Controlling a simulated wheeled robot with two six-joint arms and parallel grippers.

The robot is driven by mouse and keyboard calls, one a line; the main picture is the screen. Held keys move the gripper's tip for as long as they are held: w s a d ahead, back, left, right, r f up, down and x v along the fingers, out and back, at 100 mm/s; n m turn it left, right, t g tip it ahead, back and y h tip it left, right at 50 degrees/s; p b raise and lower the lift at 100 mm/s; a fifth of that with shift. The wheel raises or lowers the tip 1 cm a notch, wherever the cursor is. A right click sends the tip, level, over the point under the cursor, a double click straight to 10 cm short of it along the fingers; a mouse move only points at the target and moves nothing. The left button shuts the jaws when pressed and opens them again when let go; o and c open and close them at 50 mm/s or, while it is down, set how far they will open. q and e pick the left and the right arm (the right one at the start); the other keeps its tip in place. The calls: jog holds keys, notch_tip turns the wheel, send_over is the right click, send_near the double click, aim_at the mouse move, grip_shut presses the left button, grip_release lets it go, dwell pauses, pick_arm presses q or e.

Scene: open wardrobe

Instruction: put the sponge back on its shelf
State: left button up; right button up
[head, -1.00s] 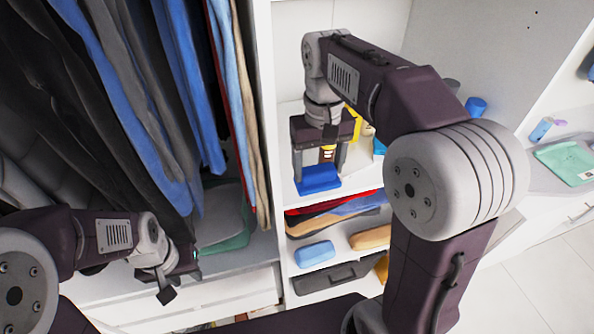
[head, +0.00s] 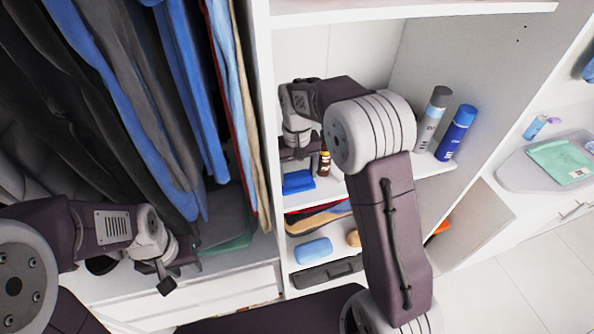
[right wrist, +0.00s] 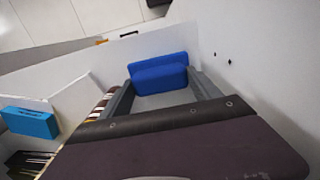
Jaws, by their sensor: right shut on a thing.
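The sponge is a dark blue block (head: 298,182) at the middle shelf of the narrow wardrobe section. It also shows in the right wrist view (right wrist: 158,75), between the two grey finger tips. My right gripper (head: 297,170) is shut on it from above; the forearm hides part of the gripper. The sponge is at the left part of this shelf, and I cannot tell whether it touches the board. My left gripper (head: 185,268) is low at the left, in front of the hanging clothes, with no object seen in it; its fingers are too hidden to judge.
A small brown bottle (head: 324,164) stands right of the sponge. A grey can (head: 434,118) and a blue can (head: 456,132) stand farther right on that shelf. Below are folded clothes (head: 318,219) and a light blue item (head: 313,251). An upright panel (head: 268,120) borders the left.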

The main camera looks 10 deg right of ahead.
aim_at(297, 175)
jog(key=o, duration=1.3)
jog(key=shift+s, duration=0.15)
jog(key=shift+r, duration=0.1)
jog(key=shift+r, duration=0.1)
notch_tip(297, 175, up, 12)
jog(key=s+f, duration=0.2)
jog(key=f, duration=0.1)
jog(key=s+d+f, duration=0.1)
jog(key=s+f, duration=0.1)
jog(key=f, duration=0.1)
jog(key=s+d+f, duration=0.1)
jog(key=s+f, duration=0.1)
jog(key=f, duration=0.1)
jog(key=shift+s+b, duration=0.1)
jog(key=shift+b, duration=0.2)
jog(key=shift+m+t, duration=0.3)
jog(key=shift+t, duration=0.3)
jog(key=s+f, duration=0.2)
jog(key=s, duration=0.2)
jog(key=s+d+f, duration=0.1)
jog(key=s+f, duration=0.2)
jog(key=s+d+f, duration=0.1)
jog(key=s+f, duration=0.2)
jog(key=s, duration=0.1)
jog(key=shift+s+d+f, duration=0.15)
jog(key=shift+s+d, duration=0.05)
jog(key=shift+s, duration=0.15)
